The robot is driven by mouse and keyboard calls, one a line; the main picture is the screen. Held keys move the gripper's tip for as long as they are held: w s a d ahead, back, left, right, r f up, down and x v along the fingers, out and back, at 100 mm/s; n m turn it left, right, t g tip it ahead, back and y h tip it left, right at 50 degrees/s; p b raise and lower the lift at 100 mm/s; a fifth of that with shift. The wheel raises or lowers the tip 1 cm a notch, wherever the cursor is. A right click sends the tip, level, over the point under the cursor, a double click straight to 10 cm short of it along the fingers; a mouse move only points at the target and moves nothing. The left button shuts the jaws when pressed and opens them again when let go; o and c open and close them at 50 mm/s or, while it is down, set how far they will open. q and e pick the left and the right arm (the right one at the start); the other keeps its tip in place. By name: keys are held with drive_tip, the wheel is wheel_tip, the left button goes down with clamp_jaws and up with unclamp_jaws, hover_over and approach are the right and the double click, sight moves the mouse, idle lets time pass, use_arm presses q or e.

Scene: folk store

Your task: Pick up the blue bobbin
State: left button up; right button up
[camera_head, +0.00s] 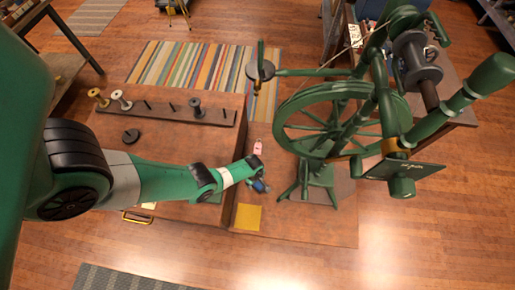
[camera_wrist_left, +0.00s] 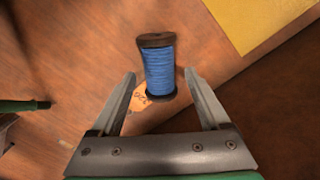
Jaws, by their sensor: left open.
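The blue bobbin (camera_wrist_left: 160,72) has blue thread wound between dark end discs. In the left wrist view it appears between and just beyond the tips of my left gripper (camera_wrist_left: 160,74), with gaps on both sides. The jaws are open and empty. In the head view my left arm reaches in from the left, and its gripper (camera_head: 257,175) is over the wooden surface beside the green spinning wheel (camera_head: 330,110). A small blue patch, likely the bobbin (camera_head: 261,186), shows at the gripper, mostly hidden. My right gripper is not seen.
A yellow square (camera_head: 248,217) lies just in front of the gripper; it also shows in the wrist view (camera_wrist_left: 250,18). A pink tag (camera_head: 258,148) lies behind. A peg rack (camera_head: 165,112) with several spools stands at the left. The spinning wheel crowds the right side.

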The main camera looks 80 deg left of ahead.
use_arm(q)
wheel_tip(320, 180, down, 3)
drive_tip(key=shift+a+r+b, duration=0.1)
drive_tip(key=shift+r+b, duration=0.05)
drive_tip(key=shift+b, duration=0.45)
drive_tip(key=shift+r, duration=0.1)
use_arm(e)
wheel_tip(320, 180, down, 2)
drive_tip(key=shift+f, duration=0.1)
use_arm(q)
drive_tip(key=shift+c, duration=0.2)
clamp_jaws()
wheel_tip(320, 180, up, 10)
drive_tip(key=p, duration=0.9)
drive_tip(key=shift+w+r+p, duration=0.1)
drive_tip(key=shift+p, duration=0.2)
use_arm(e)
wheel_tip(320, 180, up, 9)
